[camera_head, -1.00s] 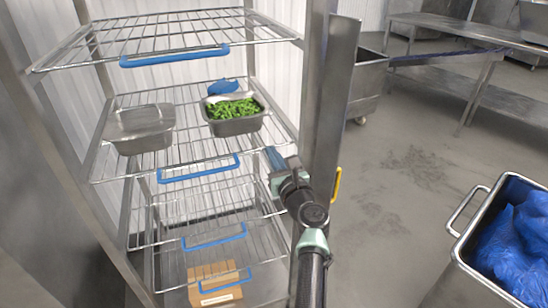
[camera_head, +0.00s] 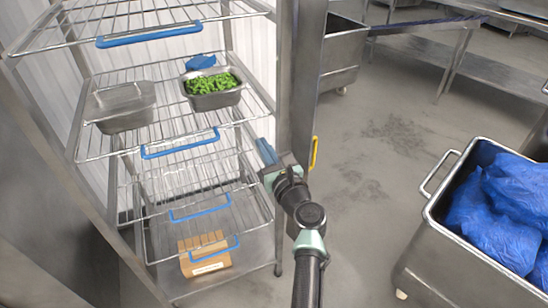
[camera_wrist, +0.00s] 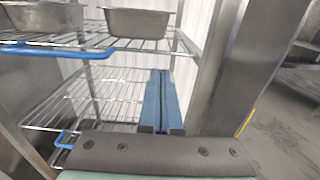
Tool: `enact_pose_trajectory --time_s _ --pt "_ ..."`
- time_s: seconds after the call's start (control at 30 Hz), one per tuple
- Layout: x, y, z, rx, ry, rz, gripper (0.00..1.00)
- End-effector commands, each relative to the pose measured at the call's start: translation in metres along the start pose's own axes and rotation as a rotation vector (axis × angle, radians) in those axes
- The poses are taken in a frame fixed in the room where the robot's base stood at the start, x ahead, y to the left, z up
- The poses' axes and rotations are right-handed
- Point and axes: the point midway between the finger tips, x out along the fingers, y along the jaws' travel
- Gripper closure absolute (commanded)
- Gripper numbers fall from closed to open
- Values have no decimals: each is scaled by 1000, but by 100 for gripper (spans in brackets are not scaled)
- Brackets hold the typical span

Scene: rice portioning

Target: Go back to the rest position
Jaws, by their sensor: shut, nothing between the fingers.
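My gripper (camera_head: 265,152) is in front of the right side of the wire rack, just below the level of the shelf with the pans. Its blue fingers (camera_wrist: 160,98) lie side by side in the wrist view, shut and empty. It touches no pan. My arm reaches up from the bottom of the head view and is bent at the elbow.
A cardboard box (camera_head: 205,254) sits low in the rack. A steel bin (camera_head: 425,215) with blue bags (camera_head: 500,205) stands right; open floor (camera_head: 365,190) lies between.

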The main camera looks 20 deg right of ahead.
Motion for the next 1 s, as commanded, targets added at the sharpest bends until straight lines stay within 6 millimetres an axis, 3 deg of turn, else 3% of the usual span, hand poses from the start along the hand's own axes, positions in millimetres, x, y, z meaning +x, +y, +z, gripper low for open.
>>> enact_pose_trajectory --time_s 0.1,0.3,0.57,0.67,0.77,0.9,1.0 --pt "-22 0 0 -1 2 0 100" --pt "-46 0 -1 -1 2 0 100" --pt "-54 0 -1 -1 1 1 100" --pt "-51 6 13 -73 -11 10 100" --pt "-43 22 53 -307 -47 27 100" --pt "-38 62 145 -864 -145 13 100" --pt "-45 93 216 -1289 -222 -56 100"
